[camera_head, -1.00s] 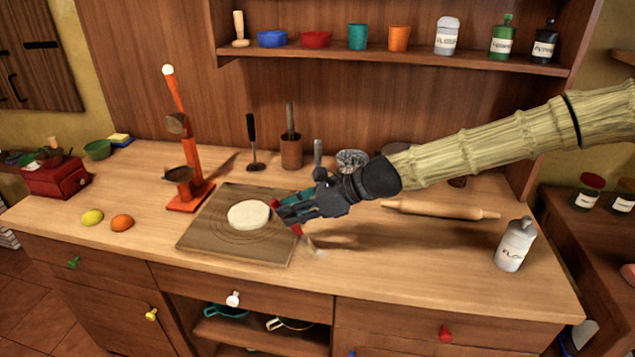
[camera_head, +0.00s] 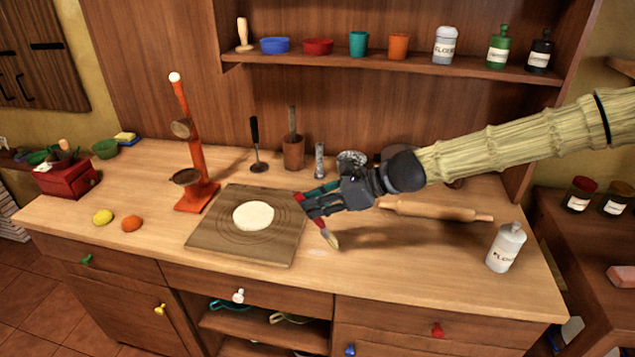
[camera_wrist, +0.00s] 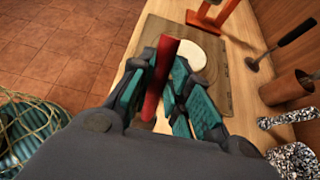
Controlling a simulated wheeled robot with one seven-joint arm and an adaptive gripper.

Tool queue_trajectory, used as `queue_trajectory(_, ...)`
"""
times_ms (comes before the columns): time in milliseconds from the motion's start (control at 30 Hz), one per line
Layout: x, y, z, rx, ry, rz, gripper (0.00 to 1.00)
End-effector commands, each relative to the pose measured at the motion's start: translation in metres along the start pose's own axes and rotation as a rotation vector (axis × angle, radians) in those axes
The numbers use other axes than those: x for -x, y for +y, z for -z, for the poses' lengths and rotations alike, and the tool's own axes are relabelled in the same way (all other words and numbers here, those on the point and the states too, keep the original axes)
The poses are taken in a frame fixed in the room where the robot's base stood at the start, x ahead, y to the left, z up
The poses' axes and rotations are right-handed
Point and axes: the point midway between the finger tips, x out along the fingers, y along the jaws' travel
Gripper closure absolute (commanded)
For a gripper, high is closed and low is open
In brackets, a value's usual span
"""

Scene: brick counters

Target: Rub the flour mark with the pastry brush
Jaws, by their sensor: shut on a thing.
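My gripper (camera_head: 318,202) is shut on the red handle of the pastry brush (camera_head: 330,236). The brush slants down to the right, its pale bristles low over the counter, right of the board. I cannot tell whether the bristles touch the wood. The flour mark (camera_head: 317,252) is a faint pale smear on the counter, just left of and in front of the bristle tip. In the wrist view the red brush handle (camera_wrist: 160,80) stands between the teal finger pads, and the bristles and the mark are hidden there.
A wooden board (camera_head: 215,245) with a round of dough (camera_head: 253,215) lies left of my gripper. A rolling pin (camera_head: 435,210) lies to the right, and a flour bottle (camera_head: 505,248) stands near the front right. The counter front between board and bottle is clear.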

Motion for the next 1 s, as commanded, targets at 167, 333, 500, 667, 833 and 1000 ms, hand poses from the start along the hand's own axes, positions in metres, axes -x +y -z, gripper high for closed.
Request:
queue_trajectory(167,0.009,0.0,-0.019,0.002,0.0,-0.001,1.0)
queue_trajectory(333,0.015,0.001,-0.031,0.003,0.0,-0.003,1.0)
queue_trajectory(500,0.016,0.001,-0.034,0.002,0.0,-0.004,1.0)
queue_trajectory(667,0.016,0.001,-0.033,0.003,0.0,-0.004,1.0)
queue_trajectory(833,0.016,0.001,-0.033,0.003,0.0,-0.004,1.0)
queue_trajectory(1000,0.016,0.001,-0.033,0.003,0.0,-0.004,1.0)
